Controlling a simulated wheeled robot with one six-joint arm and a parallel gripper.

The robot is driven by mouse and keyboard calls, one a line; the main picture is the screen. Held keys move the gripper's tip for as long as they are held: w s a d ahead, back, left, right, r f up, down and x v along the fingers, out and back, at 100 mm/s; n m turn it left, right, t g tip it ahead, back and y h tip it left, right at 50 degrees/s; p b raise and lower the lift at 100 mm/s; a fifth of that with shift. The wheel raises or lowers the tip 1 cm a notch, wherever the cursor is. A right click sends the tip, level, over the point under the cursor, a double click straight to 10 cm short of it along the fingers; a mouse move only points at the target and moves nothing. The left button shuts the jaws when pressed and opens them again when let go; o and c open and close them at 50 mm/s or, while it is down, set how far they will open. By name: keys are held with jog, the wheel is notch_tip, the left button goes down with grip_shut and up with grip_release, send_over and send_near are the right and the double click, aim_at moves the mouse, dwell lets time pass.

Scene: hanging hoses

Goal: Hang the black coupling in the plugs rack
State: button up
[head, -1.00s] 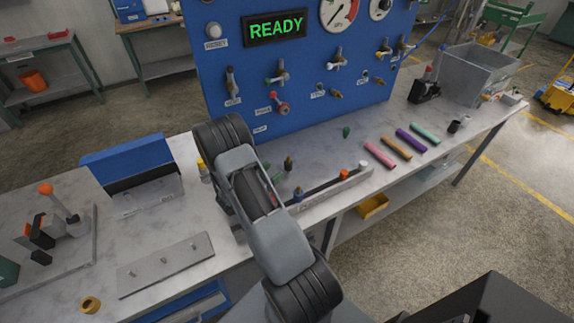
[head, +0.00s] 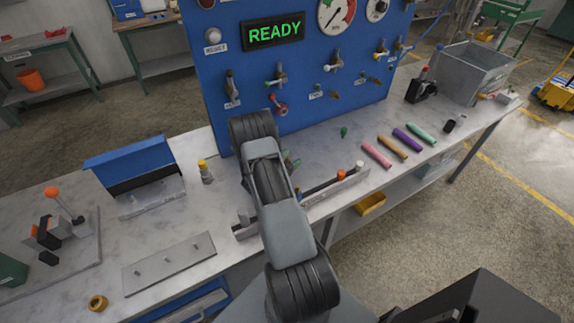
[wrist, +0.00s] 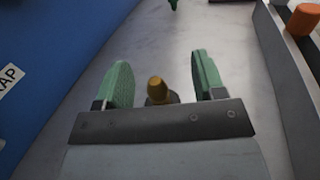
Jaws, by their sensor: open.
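In the wrist view my gripper (wrist: 155,82) is open, with green fingers apart. A fitting with a brass-coloured tip (wrist: 157,89) stands between them, not gripped; its lower part is hidden by the gripper body, so I cannot confirm its body colour. In the head view my arm hides this fitting, and only a little of my gripper (head: 290,161) shows. The long grey rack (head: 335,188) lies along the bench's front edge, with an orange plug (head: 340,174) and a white-topped plug (head: 359,164) in it. Its left part is behind my arm.
The blue panel (head: 300,55) rises behind the bench, close on the left in the wrist view. A green plug (head: 344,132) stands beyond my gripper. Several coloured tubes (head: 392,147) and a small black cylinder (head: 449,126) lie to the right. A yellow-topped bottle (head: 205,172) stands left.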

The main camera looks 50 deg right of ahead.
jog(key=c, duration=1.1)
